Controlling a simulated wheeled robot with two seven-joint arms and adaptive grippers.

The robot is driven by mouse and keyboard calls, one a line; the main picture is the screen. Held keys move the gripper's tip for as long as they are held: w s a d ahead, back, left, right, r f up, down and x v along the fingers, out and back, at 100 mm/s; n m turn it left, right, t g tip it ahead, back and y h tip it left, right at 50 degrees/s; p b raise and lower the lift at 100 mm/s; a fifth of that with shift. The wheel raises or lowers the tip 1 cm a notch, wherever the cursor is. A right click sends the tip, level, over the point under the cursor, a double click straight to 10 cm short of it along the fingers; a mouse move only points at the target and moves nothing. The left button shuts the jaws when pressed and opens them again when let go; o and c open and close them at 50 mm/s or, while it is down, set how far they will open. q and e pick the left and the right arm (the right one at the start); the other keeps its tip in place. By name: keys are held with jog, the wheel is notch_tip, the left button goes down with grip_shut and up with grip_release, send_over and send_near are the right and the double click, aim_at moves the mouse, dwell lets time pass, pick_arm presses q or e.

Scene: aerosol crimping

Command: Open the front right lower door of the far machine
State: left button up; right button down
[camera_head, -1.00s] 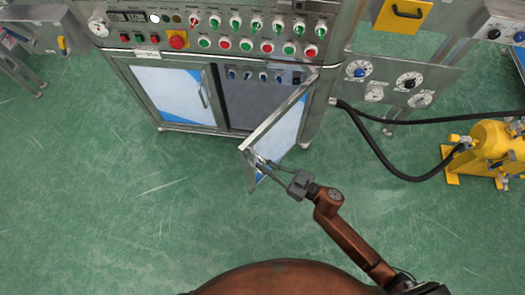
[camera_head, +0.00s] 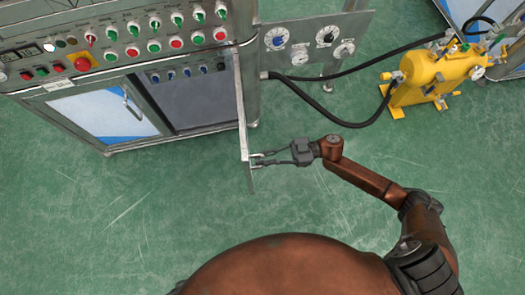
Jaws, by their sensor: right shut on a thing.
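The machine (camera_head: 120,45) stands at the upper left, with a control panel above its lower cupboard. Its right lower door (camera_head: 243,112) is swung wide open and shows nearly edge-on, pointing toward me. The opening behind it shows a dark interior (camera_head: 198,104) with a row of blue-topped switches. The left lower door (camera_head: 103,113) is closed. My right gripper (camera_head: 258,158) is shut at the free edge of the open door, on its handle side; the handle itself is mostly hidden. My left gripper is not in view.
A yellow tank (camera_head: 432,75) with black hoses (camera_head: 340,122) stands at the upper right. A grey gauge panel (camera_head: 312,42) is fixed right of the machine. The green floor (camera_head: 130,210) in front is clear.

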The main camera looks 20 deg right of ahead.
jog(key=shift+d+f, duration=0.1)
jog(key=c, duration=2)
grip_release()
jog(key=shift+c, duration=0.2)
jog(key=s+d, duration=0.1)
jog(key=d, duration=1.1)
jog(key=shift+s, duration=0.25)
jog(key=shift+a, duration=0.1)
